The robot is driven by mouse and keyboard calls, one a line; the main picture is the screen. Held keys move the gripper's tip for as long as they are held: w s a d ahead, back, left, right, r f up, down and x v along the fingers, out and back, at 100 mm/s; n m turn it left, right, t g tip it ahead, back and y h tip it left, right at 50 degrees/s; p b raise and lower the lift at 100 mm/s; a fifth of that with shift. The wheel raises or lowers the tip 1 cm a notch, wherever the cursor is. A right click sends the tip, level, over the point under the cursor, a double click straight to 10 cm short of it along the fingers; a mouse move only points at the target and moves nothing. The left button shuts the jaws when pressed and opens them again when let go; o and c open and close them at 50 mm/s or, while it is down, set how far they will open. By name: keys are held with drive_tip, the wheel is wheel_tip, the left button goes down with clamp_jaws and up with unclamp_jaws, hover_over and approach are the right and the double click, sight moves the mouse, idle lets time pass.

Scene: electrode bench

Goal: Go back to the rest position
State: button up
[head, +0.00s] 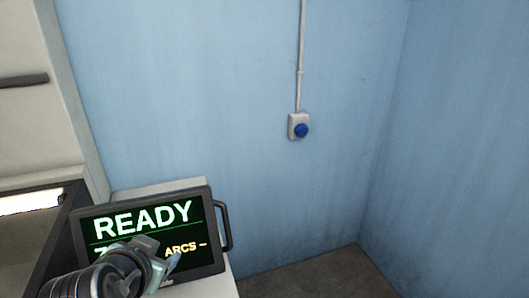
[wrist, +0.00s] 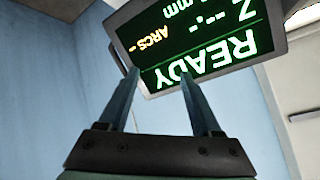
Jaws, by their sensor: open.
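My gripper (head: 173,262) is at the lower left of the head view, in front of the lower part of a dark-framed screen. In the wrist view my gripper (wrist: 160,75) has its two fingers spread apart with nothing between them. The screen (head: 145,215) shows READY in green and ARCS in yellow. It appears upside down in the wrist view (wrist: 215,45), beyond the fingertips. My arm hides part of the screen's lower text. I cannot tell the exact gap between the fingertips and the screen.
A blue button box (head: 299,127) with a conduit is on the blue wall (head: 200,80). A pale cabinet (head: 35,120) with a dark handle stands at the left. The screen has a side handle (head: 224,226). Bare floor (head: 320,275) shows at the lower right.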

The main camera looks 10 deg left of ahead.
drive_tip(key=w+d+r+t, duration=0.2)
drive_tip(key=d+r+t, duration=0.15)
drive_tip(key=r, duration=0.45)
drive_tip(key=w+d+r+n+t, duration=0.1)
drive_tip(key=d+r+t, duration=0.2)
drive_tip(key=d+r, duration=0.3)
drive_tip(key=w+d+r+t, duration=0.2)
drive_tip(key=d+r+t, duration=0.15)
drive_tip(key=r, duration=0.55)
drive_tip(key=s+d+r+t+h, duration=0.1)
drive_tip(key=s+d+r+t, duration=0.3)
drive_tip(key=r, duration=0.5)
drive_tip(key=s+d+r+t+h, duration=0.2)
drive_tip(key=s+d+r+t, duration=0.1)
drive_tip(key=s+d+r, duration=0.5)
drive_tip(key=shift+s+d+r+n+t, duration=0.15)
drive_tip(key=shift+d+r+n+t, duration=0.2)
drive_tip(key=shift+d+r, duration=0.45)
drive_tip(key=shift+d+f, duration=0.15)
drive_tip(key=shift+f, duration=0.05)
